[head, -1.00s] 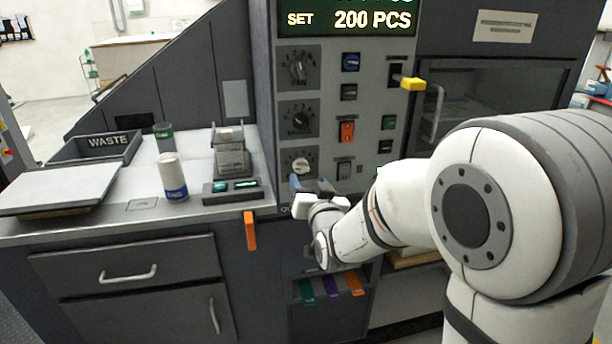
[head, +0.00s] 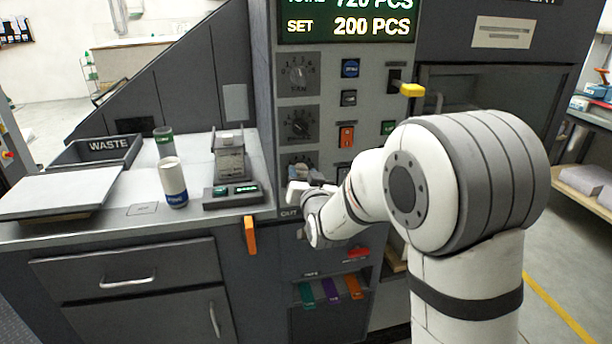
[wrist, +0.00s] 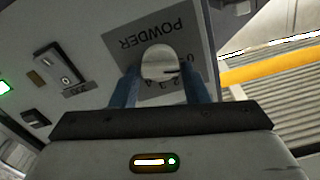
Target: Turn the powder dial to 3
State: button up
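The powder dial is a round pale knob (wrist: 160,64) on a grey plate marked POWDER, upside down in the wrist view.
Above are the fan dial (head: 298,73) and another dial (head: 299,124). In the wrist view a black rocker switch (wrist: 62,68) is left of the dial. A counter (head: 140,225) holds a cup (head: 172,182).

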jog(key=c, duration=0.6)
